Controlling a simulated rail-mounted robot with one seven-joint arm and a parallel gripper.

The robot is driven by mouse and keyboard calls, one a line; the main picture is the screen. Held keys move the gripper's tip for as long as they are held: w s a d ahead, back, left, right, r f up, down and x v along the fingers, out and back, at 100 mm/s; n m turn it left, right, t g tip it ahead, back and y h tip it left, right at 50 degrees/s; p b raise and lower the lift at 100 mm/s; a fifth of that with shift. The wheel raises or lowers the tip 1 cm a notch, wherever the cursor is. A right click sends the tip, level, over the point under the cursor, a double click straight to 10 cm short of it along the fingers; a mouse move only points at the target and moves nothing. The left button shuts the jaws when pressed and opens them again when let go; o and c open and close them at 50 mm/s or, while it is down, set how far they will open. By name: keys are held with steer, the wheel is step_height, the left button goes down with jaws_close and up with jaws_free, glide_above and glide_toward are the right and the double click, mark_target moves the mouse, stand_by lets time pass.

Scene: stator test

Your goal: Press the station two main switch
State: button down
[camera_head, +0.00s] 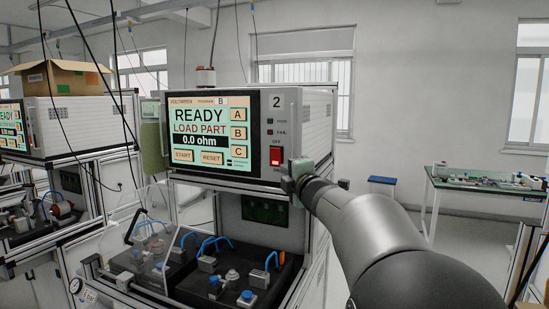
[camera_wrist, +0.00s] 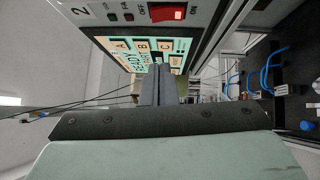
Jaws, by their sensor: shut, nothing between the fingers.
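The station two tester (camera_head: 241,135) carries a "2" label and a lit screen (camera_head: 211,130) reading READY, LOAD PART, 0.0 ohm. Its main switch (camera_head: 275,156) is a red rocker right of the screen, marked OFF above and ON below. My gripper (camera_head: 290,186) is just below and right of the switch in the head view, apart from it as far as I can tell. In the wrist view the switch (camera_wrist: 167,13) is at the top edge, and my shut, empty gripper fingers (camera_wrist: 160,72) point at the panel, off the switch.
The fixture bench (camera_head: 235,280) with blue hoses and a clear guard (camera_head: 160,250) sits below the tester. Another tester (camera_head: 60,127) with a cardboard box (camera_head: 58,78) on top stands at left. A green-topped table (camera_head: 480,184) stands at right. Black cables hang at left.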

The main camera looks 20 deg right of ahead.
steer(key=p, duration=0.3)
glide_toward(273, 152)
steer(key=w+a, duration=0.3)
steer(key=w+d+p, duration=0.2)
steer(key=shift+w+d+r, duration=0.2)
steer(key=shift+d+r, duration=0.05)
steer(key=shift+r, duration=0.1)
steer(key=shift+w+d+f, duration=0.1)
steer(key=shift+w+d, duration=0.1)
steer(key=shift+w, duration=0.1)
steer(key=shift+p, duration=0.3)
steer(key=shift+w+d, duration=0.15)
steer(key=shift+d, duration=0.05)
